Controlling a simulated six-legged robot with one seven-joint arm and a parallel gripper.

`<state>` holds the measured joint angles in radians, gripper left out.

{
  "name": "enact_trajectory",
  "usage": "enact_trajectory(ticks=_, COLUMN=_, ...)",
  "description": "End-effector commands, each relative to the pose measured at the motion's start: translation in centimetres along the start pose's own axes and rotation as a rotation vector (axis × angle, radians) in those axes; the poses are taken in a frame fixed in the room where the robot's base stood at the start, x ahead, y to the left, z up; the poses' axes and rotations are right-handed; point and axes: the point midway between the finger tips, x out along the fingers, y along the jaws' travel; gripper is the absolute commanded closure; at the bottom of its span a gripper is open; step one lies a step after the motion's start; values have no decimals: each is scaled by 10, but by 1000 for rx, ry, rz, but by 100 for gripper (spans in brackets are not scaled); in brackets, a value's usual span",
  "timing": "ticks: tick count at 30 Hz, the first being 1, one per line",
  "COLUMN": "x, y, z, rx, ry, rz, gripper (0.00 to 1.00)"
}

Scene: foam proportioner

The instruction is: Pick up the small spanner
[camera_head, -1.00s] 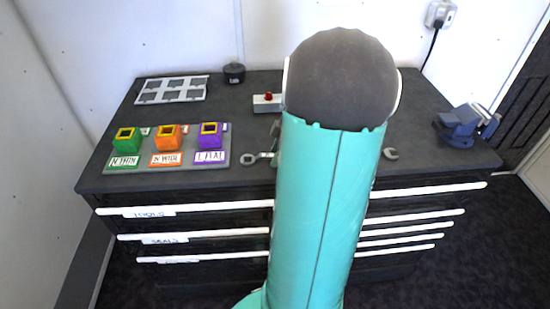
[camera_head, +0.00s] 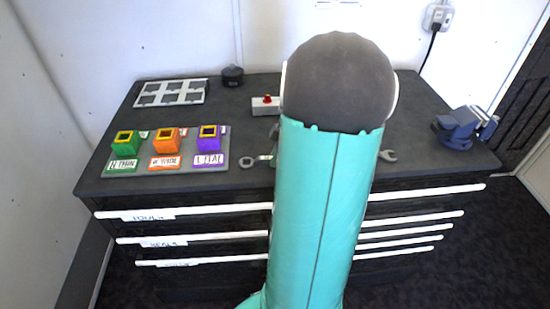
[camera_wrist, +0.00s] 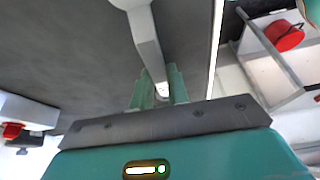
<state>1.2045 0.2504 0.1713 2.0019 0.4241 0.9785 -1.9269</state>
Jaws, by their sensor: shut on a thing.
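In the wrist view my gripper (camera_wrist: 158,92) is shut on a grey spanner (camera_wrist: 148,42). Its shaft runs from between the fingers to a wider end at the top edge, partly cut off. The dark worktop lies behind it; I cannot tell whether the spanner touches it. In the head view my arm hides the gripper. A spanner end (camera_head: 388,156) shows just right of my arm, and a ring-shaped spanner end (camera_head: 247,162) shows to its left. The arm hides whether these ends belong to one spanner or two.
The worktop (camera_head: 110,180) has green, orange and purple blocks on a tray at left. A grey rack (camera_head: 172,92), a black round pot (camera_head: 232,75) and a red-button box (camera_head: 265,105) stand behind. A blue vise (camera_head: 462,127) is at right. White drawer handles line the front.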

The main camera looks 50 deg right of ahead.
Motion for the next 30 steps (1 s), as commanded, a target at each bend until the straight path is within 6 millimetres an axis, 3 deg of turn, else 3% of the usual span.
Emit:
enact_trajectory(ticks=5, x=-9, y=1, z=-4, rx=-2, ry=-1, rz=3, gripper=100)
enact_trajectory(ticks=11, x=-38, y=-1, z=-15, rx=-2, ry=-2, rz=6, gripper=100)
enact_trajectory(ticks=19, x=-98, y=-55, z=-28, rx=-3, ry=-2, rz=7, gripper=100)
enact_trajectory(ticks=24, x=-116, y=-95, z=-26, rx=-1, ry=-1, rz=4, gripper=100)
enact_trajectory(ticks=30, x=-131, y=-125, z=-25, rx=-2, ry=0, rz=2, gripper=100)
